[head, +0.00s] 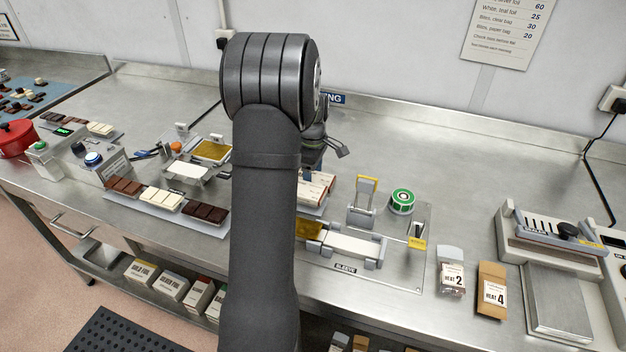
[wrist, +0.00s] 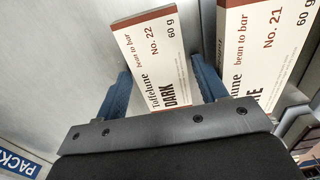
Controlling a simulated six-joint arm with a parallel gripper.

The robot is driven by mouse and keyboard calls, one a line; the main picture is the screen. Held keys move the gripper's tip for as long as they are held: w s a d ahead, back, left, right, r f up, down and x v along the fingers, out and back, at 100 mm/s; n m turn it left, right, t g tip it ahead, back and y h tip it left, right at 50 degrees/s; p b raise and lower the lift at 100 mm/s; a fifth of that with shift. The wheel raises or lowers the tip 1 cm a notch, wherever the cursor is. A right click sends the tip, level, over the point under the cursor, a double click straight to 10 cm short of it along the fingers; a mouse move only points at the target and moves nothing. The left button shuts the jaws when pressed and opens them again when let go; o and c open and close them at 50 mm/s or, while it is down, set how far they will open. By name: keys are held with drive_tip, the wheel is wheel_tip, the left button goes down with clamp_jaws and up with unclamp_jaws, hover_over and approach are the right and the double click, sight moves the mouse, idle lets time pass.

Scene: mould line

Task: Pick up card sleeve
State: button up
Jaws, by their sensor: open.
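A white card sleeve with brown ends (wrist: 152,58), printed "No. 22" and "DARK", lies between the two blue fingers of my gripper (wrist: 160,70) in the wrist view. The fingers are open, one along each long side; whether they touch the sleeve I cannot tell. A second card sleeve (wrist: 262,50), printed "No. 21", lies just right of the right finger. In the head view the card sleeves (head: 318,187) show beside my arm, which hides part of them and most of my gripper.
Chocolate bars on a tray (head: 165,203) lie left. A sealer (head: 555,240) stands far right. The back right counter is clear.

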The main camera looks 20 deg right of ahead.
drive_tip(key=shift+f, duration=0.1)
drive_tip(key=shift+c, duration=0.3)
drive_tip(key=c, duration=0.7)
drive_tip(key=shift+o, duration=0.2)
